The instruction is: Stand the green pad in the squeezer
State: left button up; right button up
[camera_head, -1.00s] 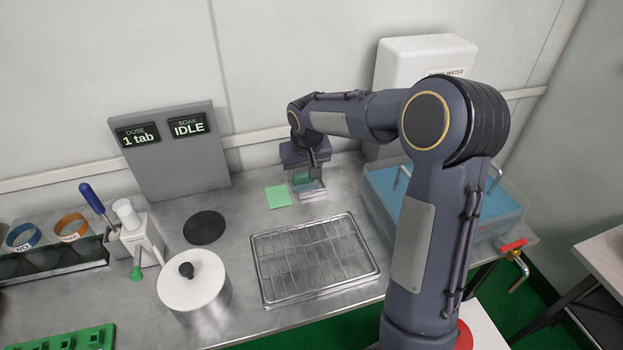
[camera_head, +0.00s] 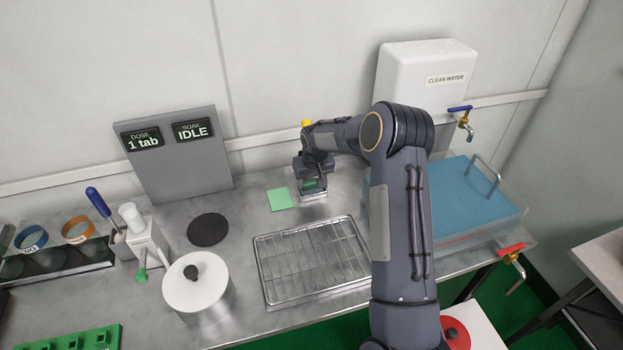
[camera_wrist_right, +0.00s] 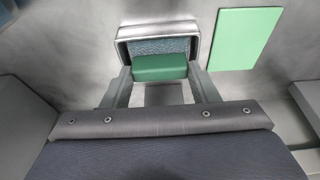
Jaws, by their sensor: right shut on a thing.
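The green pad, a dark green block (camera_wrist_right: 160,67), is clamped between the two fingers of my right gripper (camera_wrist_right: 160,85). In the head view the pad (camera_head: 311,184) shows as a small green patch at my right gripper (camera_head: 312,181). A small silver metal holder with a bluish textured inside, apparently the squeezer (camera_wrist_right: 157,28), is directly beyond the pad in the wrist view. It also shows just below the gripper in the head view (camera_head: 314,197). The pad overlaps its near side; I cannot tell whether it is inside or above. My left gripper is out of view.
A flat light green square (camera_head: 280,199) lies beside the squeezer. A wire rack tray (camera_head: 262,262) is in front, a black disc (camera_head: 208,229) and a white lidded pot (camera_head: 195,285) to the left. A blue water tank (camera_head: 455,208) stands right. The wall is close behind.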

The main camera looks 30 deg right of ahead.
jog(key=shift+f, duration=0.1)
jog(key=o, duration=0.9)
jog(key=shift+o, duration=0.2)
jog(key=shift+r, duration=0.3)
jog(key=s+a+r+y, duration=0.1)
jog(key=s+a+r, duration=0.1)
jog(key=s+r, duration=0.55)
jog(key=s+a+r, duration=0.2)
jog(key=s+r, duration=0.2)
jog(key=r, duration=0.7)
jog(key=s+a+t+y, duration=0.1)
jog(key=s+a, duration=0.3)
jog(key=s, duration=0.4)
jog(key=s+a+y, duration=0.1)
jog(key=s+a, duration=0.3)
jog(key=s, duration=0.5)
jog(key=s+a+n+t+y, duration=0.1)
jog(key=s+a, duration=0.4)
jog(key=s, duration=0.4)
jog(key=shift+s+f+t+b, duration=0.15)
jog(key=shift+f+t+b, duration=0.15)
jog(key=shift+b, duration=0.1)
